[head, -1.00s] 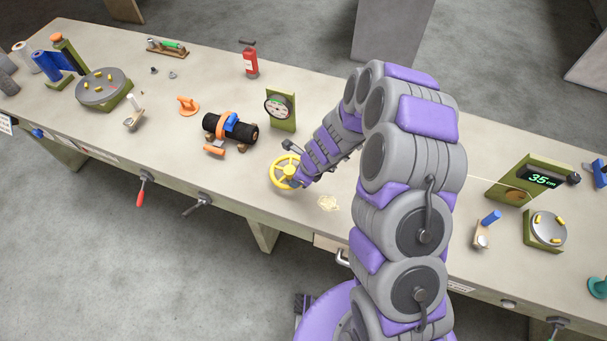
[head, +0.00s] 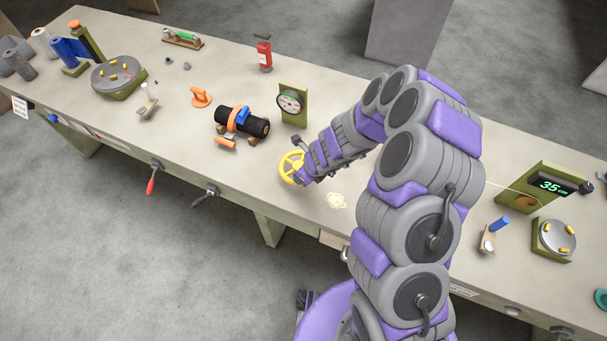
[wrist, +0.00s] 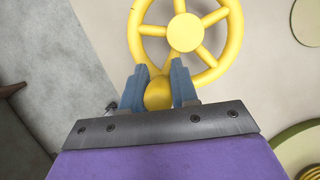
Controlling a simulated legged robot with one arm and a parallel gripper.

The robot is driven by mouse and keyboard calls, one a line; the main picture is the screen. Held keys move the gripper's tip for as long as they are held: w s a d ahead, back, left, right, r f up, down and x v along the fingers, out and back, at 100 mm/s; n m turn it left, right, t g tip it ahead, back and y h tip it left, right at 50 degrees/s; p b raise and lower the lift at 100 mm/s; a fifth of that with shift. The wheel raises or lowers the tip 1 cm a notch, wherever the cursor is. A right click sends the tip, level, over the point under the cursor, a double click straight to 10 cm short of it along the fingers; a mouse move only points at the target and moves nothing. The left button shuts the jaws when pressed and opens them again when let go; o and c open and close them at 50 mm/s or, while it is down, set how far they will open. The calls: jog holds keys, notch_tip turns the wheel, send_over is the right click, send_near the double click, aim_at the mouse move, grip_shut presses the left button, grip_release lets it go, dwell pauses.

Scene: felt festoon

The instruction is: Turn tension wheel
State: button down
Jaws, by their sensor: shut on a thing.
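The yellow tension wheel (head: 291,168) has several spokes and stands at the bench's front part, left of my arm in the head view. In the wrist view the wheel (wrist: 184,32) fills the top middle. My gripper (wrist: 159,85) is shut on a yellow knob (wrist: 158,94) at the wheel's near rim, with a blue finger on each side of it. In the head view my gripper (head: 303,177) is at the wheel's right side, and its fingers are too small to make out there.
A round dial gauge (head: 291,102) on a green plate stands behind the wheel. A black roller with an orange strap (head: 242,121) lies to its left. A red extinguisher (head: 264,53) stands farther back. A display reading 35 cm (head: 552,186) is at the right. Levers (head: 153,179) hang at the front edge.

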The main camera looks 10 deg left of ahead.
jog(key=c, duration=1.2)
grip_release()
jog(key=shift+w+r, duration=0.1)
jog(key=shift+w, duration=0.05)
jog(key=shift+c, duration=0.2)
jog(key=o, duration=0.3)
jog(key=shift+a, duration=0.2)
jog(key=p+v, duration=0.4)
jog(key=v, duration=1.3)
